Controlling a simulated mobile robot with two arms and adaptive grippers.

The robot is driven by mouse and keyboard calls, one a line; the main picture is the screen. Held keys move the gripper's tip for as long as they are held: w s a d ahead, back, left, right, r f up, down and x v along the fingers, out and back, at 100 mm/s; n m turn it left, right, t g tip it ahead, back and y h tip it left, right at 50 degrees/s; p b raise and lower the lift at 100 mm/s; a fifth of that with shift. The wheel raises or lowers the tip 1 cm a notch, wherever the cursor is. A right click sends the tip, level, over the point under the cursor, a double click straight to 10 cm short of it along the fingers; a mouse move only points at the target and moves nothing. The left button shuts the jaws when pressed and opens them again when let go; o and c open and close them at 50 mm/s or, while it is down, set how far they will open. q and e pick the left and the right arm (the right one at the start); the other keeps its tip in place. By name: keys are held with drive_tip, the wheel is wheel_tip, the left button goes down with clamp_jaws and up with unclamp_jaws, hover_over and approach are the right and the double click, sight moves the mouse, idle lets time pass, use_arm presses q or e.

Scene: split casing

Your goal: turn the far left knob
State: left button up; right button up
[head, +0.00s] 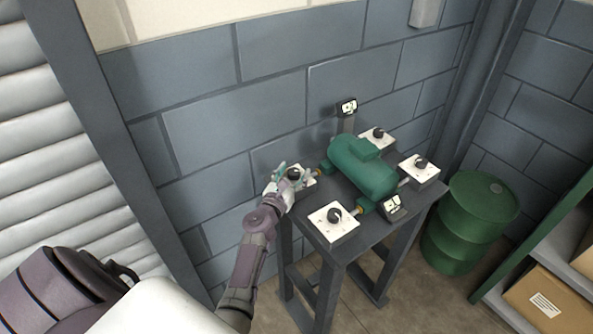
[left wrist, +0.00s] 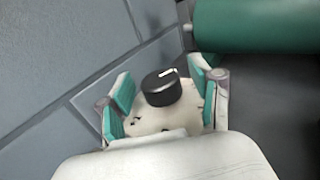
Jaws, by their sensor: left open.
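The far left knob (head: 293,174) is black and sits on a white plate (head: 309,181) at the left back corner of the dark table. In the left wrist view the knob (left wrist: 162,88) shows a white mark on top, pointing to the upper right. My left gripper (head: 282,174) is open at this knob. In the left wrist view its teal-padded fingers (left wrist: 163,92) stand on both sides of the knob, with gaps between pads and knob. My right gripper is not seen; a purple-grey arm part of mine shows at the lower left.
A green cylinder-shaped casing (head: 362,168) lies in the table's middle, just right of the gripper. Other black knobs sit on white plates at the front left (head: 334,215), back right (head: 378,132) and right (head: 421,163). Small gauges (head: 347,107) flank the casing. A block wall (head: 200,100) stands close behind.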

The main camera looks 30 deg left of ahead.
use_arm(q)
drive_tip(key=shift+s, duration=0.1)
drive_tip(key=c, duration=1.1)
drive_tip(key=shift+c, duration=0.3)
drive_tip(key=shift+m+h, duration=0.3)
drive_tip(key=shift+h, duration=0.1)
